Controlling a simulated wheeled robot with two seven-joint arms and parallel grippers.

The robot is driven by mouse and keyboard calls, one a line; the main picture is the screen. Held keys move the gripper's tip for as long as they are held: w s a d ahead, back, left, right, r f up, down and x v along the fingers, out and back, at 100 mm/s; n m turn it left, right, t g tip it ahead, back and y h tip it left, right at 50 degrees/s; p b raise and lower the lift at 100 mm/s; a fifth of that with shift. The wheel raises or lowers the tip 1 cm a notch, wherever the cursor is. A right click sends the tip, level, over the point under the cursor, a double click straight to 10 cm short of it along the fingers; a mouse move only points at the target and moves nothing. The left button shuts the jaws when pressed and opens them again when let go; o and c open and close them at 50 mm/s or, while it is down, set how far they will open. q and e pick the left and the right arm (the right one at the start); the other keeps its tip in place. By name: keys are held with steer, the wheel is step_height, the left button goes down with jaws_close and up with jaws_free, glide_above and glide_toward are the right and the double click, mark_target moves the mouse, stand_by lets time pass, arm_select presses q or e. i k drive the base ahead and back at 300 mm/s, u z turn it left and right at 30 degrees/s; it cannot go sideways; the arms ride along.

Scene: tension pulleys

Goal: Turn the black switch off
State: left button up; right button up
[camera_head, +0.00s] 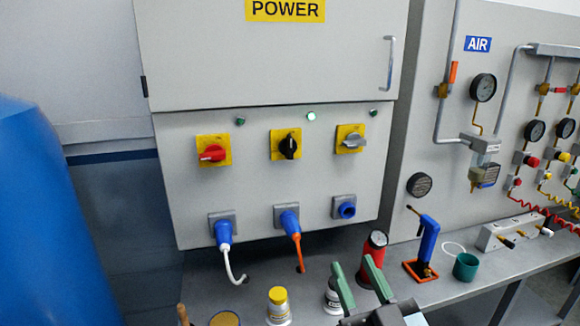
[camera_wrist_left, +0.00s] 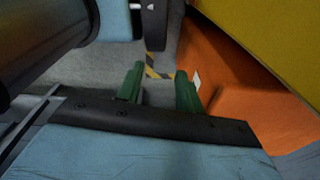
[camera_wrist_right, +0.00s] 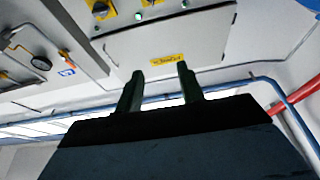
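The black switch (camera_head: 288,146) is a knob on a yellow square plate, in the middle of a row of three on the grey power cabinet (camera_head: 190,60). Its knob stands about upright. A green lamp (camera_head: 311,116) glows above and to its right. My right gripper (camera_head: 355,273) is low in the head view, below and right of the switch and apart from it. Its green fingers are spread and empty, also in the right wrist view (camera_wrist_right: 160,80). My left gripper (camera_wrist_left: 160,85) shows only in the left wrist view, open and empty, over the floor.
A red switch (camera_head: 212,153) and a grey switch (camera_head: 350,140) flank the black one. Below are blue plugs with cables (camera_head: 288,220). Bottles (camera_head: 278,305), a red canister (camera_head: 374,250) and a blue tool (camera_head: 428,240) stand on the bench. A large blue object (camera_head: 45,220) fills the left.

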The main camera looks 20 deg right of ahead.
mark_target(288, 147)
steer(key=z, duration=0.1)
steer(key=i, duration=1)
steer(key=u, duration=0.1)
